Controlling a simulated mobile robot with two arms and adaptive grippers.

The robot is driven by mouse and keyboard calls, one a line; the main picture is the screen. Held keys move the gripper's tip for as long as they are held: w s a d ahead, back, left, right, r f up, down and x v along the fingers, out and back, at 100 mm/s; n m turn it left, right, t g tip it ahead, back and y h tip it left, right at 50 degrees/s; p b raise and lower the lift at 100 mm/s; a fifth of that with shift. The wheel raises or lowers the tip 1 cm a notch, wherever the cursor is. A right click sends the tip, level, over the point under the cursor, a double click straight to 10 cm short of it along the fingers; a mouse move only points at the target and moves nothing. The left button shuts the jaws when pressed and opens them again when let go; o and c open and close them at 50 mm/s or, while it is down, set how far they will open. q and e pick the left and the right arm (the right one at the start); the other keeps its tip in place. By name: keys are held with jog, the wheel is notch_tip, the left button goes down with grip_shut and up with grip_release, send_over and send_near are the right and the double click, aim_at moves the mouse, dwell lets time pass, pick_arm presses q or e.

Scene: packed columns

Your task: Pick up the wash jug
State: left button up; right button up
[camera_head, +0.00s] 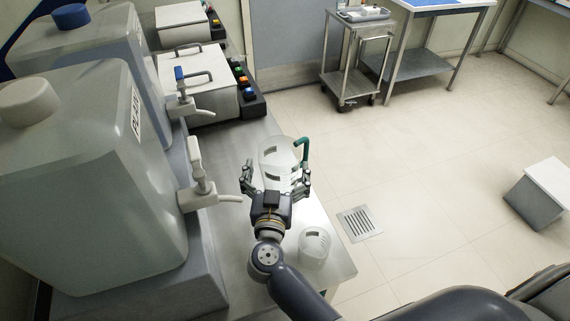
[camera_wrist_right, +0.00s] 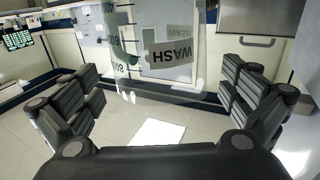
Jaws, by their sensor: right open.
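The wash jug (camera_head: 280,155) is a pale translucent jug with a green handle (camera_head: 304,150) on its right side and dark label patches. It stands on the steel bench near its right edge. I cannot tell whether the fingers touch the jug. My left gripper is not in view.
A smaller clear container (camera_head: 314,246) stands on the bench beside my right wrist. Two large tanks with taps, the nearer one (camera_head: 90,180) and a farther one, fill the left side. A tap spout (camera_head: 228,198) is close left of my gripper. White lidded boxes (camera_head: 197,82) stand behind.

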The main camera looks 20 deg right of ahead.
aim_at(282, 141)
jog(key=p+x, duration=0.1)
jog(key=x, duration=0.5)
jog(key=shift+d, duration=0.2)
jog(key=shift+s+r, duration=0.1)
jog(key=c, duration=0.4)
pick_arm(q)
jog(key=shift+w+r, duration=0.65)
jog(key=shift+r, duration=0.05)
pick_arm(e)
jog(key=c, duration=0.9)
